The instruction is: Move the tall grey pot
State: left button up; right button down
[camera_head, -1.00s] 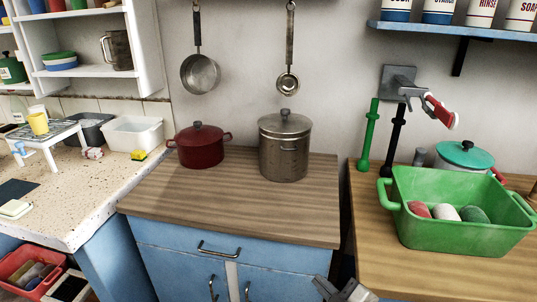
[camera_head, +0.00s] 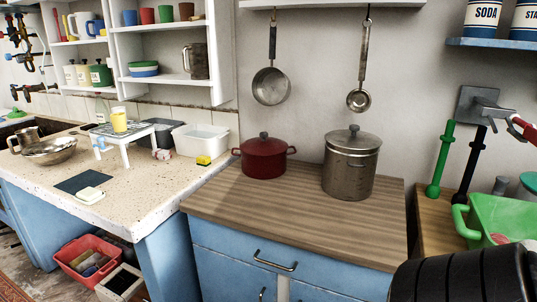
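The tall grey pot (camera_head: 350,172) is a metal cylinder with a lid and a dark knob. It stands upright on the wooden top (camera_head: 300,215) of the blue cabinet, near the wall and right of centre. Neither of my grippers shows in the head view. A black ribbed part of my arm fills the lower right corner and hides some of the cabinet and the right counter.
A lidded red pot (camera_head: 264,158) stands left of the grey pot. A pan (camera_head: 271,86) and a ladle (camera_head: 359,100) hang above. A green basin (camera_head: 500,222) is at right. The wooden top's front is clear. The speckled counter (camera_head: 125,205) at left holds a small white table (camera_head: 122,137).

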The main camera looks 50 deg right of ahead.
aim_at(348, 176)
jog(key=i, duration=1.55)
jog(key=z, duration=2.05)
